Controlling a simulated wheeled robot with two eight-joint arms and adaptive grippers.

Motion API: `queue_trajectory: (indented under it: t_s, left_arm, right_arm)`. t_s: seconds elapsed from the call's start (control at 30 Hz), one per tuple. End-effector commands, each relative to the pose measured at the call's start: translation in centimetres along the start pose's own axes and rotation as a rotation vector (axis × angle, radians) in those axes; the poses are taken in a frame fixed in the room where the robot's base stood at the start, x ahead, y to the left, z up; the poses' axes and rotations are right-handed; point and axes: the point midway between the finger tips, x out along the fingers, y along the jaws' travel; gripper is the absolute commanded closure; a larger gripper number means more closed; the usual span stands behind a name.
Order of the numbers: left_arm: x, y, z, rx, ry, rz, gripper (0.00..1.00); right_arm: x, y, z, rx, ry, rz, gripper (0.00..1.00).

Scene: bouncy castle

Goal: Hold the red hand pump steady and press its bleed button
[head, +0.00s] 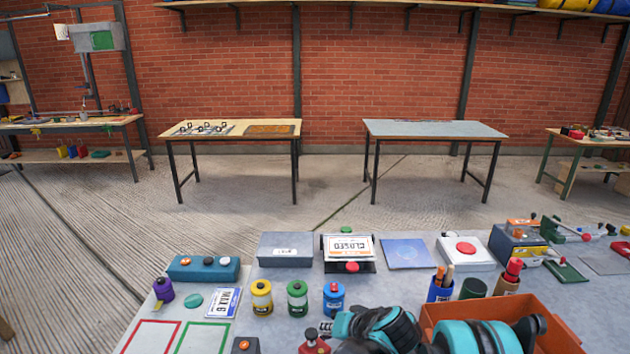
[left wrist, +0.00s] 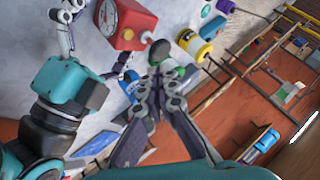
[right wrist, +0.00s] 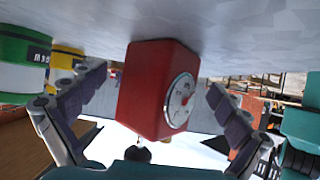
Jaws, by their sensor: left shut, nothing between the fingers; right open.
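The red hand pump (right wrist: 150,90) has a round white gauge on one side and a dark knob (right wrist: 138,153) on its top; the right wrist view shows it upside down. It stands at the front edge of the head view (head: 313,345), partly cut off. My right gripper (right wrist: 158,80) is open, one finger on each side of the pump, with visible gaps. In the left wrist view, the pump (left wrist: 128,22) is beyond my left gripper (left wrist: 156,75), which is shut and empty.
Yellow (head: 261,298), green (head: 297,298) and blue (head: 333,299) canisters stand behind the pump. An orange bin (head: 560,335) is at the right. A grey box (head: 285,250) and a sign (head: 349,247) stand farther back. Other tables stand by the brick wall.

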Motion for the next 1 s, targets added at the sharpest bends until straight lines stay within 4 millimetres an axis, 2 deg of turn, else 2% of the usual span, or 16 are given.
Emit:
queue_trajectory:
  t_s: [0.13,0.23,0.5,0.7,0.87,1.0]
  left_arm:
    - [0.0,0.0,0.0,0.0,0.0,0.0,1.0]
    - [0.0,0.0,0.0,0.0,0.0,0.0,1.0]
    - [0.0,0.0,0.0,0.0,0.0,0.0,1.0]
    - [0.0,0.0,0.0,0.0,0.0,0.0,1.0]
    - [0.1,-0.3,0.1,-0.001,-0.004,0.004,1.0]
    - [0.3,-2.2,1.0,-0.005,-0.025,0.028,1.0]
  right_arm:
    - [-0.6,0.1,0.0,0.001,0.0,0.002,0.0]
    - [-1.9,0.0,0.0,0.002,0.0,0.002,0.0]
    - [-7.8,0.1,0.0,0.002,0.0,0.003,0.0]
    - [-11.0,0.0,0.0,0.001,0.0,0.001,0.0]
    - [-12.0,-0.1,-0.2,0.014,-0.008,0.004,0.0]
    - [-12.2,-0.7,-1.4,0.099,-0.063,0.028,0.0]
